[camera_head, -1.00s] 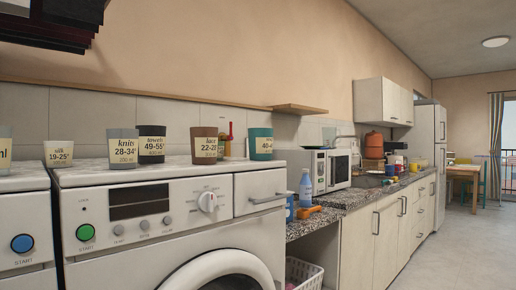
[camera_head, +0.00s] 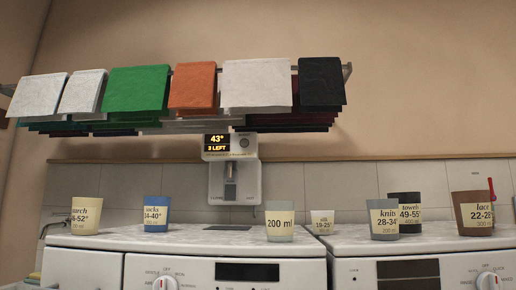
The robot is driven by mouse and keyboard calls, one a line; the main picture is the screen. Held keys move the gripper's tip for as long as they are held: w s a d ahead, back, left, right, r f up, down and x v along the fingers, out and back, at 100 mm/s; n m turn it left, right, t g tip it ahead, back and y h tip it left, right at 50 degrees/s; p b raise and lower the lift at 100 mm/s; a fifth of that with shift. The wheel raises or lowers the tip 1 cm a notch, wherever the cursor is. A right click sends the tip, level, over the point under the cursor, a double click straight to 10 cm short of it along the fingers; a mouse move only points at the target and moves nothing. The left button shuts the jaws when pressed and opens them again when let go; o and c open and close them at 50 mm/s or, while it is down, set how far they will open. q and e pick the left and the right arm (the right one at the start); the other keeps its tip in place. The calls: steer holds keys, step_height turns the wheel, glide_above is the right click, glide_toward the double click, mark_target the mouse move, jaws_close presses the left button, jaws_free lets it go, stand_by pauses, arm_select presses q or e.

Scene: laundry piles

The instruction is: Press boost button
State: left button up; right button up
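A white wall unit (camera_head: 235,183) hangs on the tiles above the washing machines. Its dark display (camera_head: 216,143) reads "43°" and "3 LEFT" in yellow. A round grey button (camera_head: 243,142) sits right of the display; any label on it is too small to read, so I cannot tell whether it is the boost button. Below is a recess with a spout-like part (camera_head: 230,180). Neither of my grippers is in view.
A rack of folded cloths (camera_head: 140,92) overhangs the unit. Two washing machines (camera_head: 300,242) stand below, with several labelled cups on top, including a clear 200 ml cup (camera_head: 280,224) and a blue cup (camera_head: 157,214). A thin shelf (camera_head: 400,158) runs along the wall.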

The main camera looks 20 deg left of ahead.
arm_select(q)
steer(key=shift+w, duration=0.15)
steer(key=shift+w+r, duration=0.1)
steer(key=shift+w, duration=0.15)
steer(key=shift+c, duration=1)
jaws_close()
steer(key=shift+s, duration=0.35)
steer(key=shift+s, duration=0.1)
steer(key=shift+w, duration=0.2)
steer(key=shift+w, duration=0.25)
